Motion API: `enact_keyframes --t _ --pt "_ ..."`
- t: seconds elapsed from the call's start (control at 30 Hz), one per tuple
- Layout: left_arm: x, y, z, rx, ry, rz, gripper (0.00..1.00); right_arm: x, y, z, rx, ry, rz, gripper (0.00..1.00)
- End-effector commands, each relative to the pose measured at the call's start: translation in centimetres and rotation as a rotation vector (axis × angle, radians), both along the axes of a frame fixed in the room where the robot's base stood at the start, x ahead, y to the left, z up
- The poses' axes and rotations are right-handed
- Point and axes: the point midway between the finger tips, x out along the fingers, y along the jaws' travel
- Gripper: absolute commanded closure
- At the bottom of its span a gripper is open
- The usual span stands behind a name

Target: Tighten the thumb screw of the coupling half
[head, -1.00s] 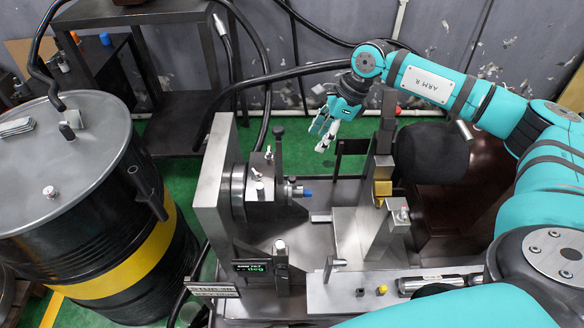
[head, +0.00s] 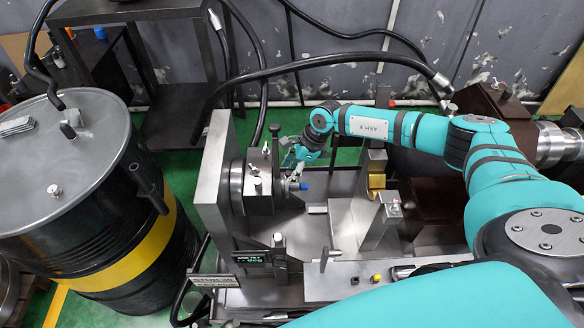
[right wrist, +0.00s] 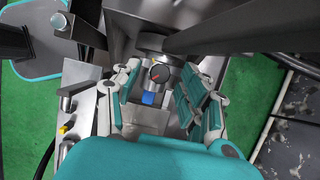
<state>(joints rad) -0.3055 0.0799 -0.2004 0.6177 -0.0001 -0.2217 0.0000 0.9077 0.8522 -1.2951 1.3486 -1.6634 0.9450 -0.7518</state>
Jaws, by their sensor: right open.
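The coupling half is a grey metal block with a round flange (head: 237,188), mounted on the upright plate of the fixture. Small pale-topped knobs stand on the block, and a short fitting with a blue tip (head: 303,186) sticks out to its right. In the right wrist view, a round dark knob with a red mark (right wrist: 160,74) lies between my fingers, just above the blue tip (right wrist: 149,98). I take this knob for the thumb screw. My right gripper (head: 296,163) is open beside the block. Its fingers (right wrist: 161,72) flank the knob, with gaps visible. My left gripper is out of view.
The steel upright plate (head: 212,185) stands left of the coupling. A bracket with a brass-coloured block (head: 376,181) stands to the right. A black drum (head: 95,235) is at the left. A thick black hose (head: 330,66) arches behind the fixture.

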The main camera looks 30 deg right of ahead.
Motion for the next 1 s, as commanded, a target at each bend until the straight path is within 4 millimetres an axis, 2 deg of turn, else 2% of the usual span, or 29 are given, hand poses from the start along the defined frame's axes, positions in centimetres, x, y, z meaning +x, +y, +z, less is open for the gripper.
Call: enact_keyframes --t 0.17,0.2,0.5,0.53,1.0 --pt "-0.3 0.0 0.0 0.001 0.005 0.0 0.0 0.0 0.0 0.0 0.0 0.0 0.0 0.57" --pt "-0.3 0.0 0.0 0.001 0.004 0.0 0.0 0.0 0.0 0.0 0.0 0.0 0.0 0.59" --pt "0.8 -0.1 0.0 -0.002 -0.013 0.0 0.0 0.0 0.0 0.0 0.0 0.0 0.0 0.98" --pt "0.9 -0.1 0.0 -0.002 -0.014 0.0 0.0 0.0 0.0 0.0 0.0 0.0 0.0 1.0" --pt "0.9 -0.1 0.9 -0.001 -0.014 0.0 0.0 -0.1 0.1 0.3 0.001 0.0 -0.077 1.0"
